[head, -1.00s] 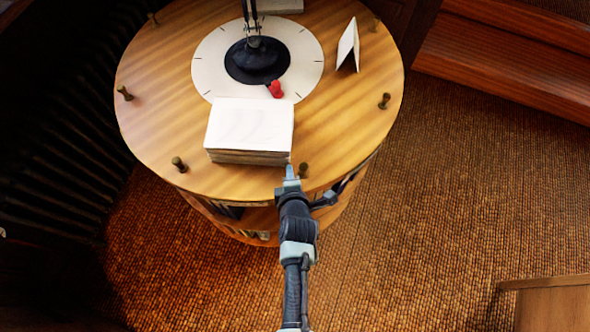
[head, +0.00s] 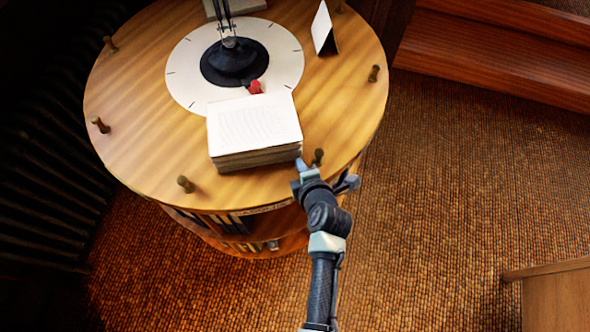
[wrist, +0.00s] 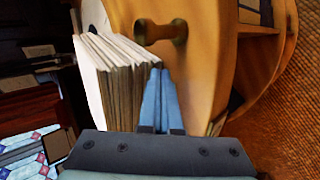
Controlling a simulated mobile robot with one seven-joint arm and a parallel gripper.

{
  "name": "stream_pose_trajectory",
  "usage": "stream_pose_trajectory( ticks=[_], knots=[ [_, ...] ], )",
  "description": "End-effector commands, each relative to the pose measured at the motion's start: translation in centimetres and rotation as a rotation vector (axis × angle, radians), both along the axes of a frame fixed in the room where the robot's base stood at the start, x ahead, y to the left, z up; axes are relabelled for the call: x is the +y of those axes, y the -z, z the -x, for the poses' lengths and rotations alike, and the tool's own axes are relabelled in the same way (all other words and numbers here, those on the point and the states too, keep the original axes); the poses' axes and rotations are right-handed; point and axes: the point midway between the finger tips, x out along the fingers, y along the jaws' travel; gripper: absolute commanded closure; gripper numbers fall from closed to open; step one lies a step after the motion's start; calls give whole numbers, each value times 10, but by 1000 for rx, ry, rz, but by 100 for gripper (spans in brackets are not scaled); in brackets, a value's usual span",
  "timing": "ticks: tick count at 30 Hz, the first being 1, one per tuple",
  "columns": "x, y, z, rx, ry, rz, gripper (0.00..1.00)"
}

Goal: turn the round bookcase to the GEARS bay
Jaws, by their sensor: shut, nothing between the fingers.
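The round bookcase (head: 140,110) has a wooden top with several dark pegs along its rim, and books show in the bays below. A small label strip (head: 265,208) under the front rim is too small to read. My gripper (head: 300,166) is at the front right rim, beside a peg (head: 318,157). In the wrist view its blue fingers (wrist: 160,74) are shut and empty, pointing at the peg (wrist: 160,32); I cannot tell if they touch it.
On the top stand a black lamp base (head: 234,66) on a white marked disc (head: 190,85), a small red object (head: 255,87) and a folded card (head: 323,30). Wooden steps (head: 500,50) lie back right, a wooden corner (head: 555,295) front right. Carpet between is clear.

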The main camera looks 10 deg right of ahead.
Motion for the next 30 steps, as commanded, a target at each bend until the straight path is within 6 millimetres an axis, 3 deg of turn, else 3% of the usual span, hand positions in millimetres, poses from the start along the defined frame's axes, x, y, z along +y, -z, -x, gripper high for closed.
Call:
stream_pose_trajectory(
  ticks=[9, 23, 30],
  knots=[
    [-33, 4, -16, -5, -40, 0, 100],
    [-40, 1, -18, -3, -52, -1, 100],
    [-64, 5, -33, -7, -74, 1, 100]
  ],
)
